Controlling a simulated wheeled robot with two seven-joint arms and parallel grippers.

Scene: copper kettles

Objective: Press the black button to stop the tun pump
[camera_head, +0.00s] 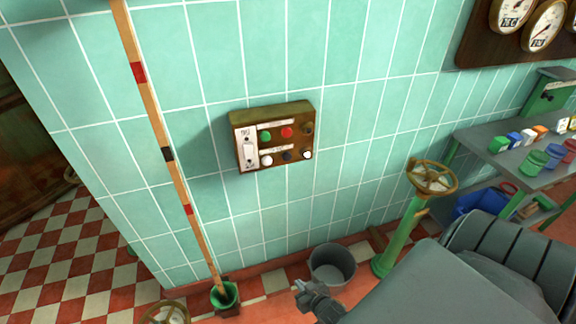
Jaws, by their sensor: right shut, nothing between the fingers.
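A brass-coloured control box (241,150) is fixed to the green tiled wall, with two rows of round buttons and a white switch plate (251,147) at its left. The upper row has a green button (266,136), a red button (287,132) and a dark button (308,128). The lower row has a white button (266,160), a dark, bluish button (287,155) and another white button (308,154). I cannot tell which dark one is the black button; the labels are too small to read. My right gripper (301,288) is shut and empty, well below the box and apart from it. My left gripper is out of view.
A grey bucket (332,266) stands on the floor by the wall. A green post with a brass handwheel (432,177) stands right of it. A grey table (475,136) with coloured containers is at right. The wall around the box is clear.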

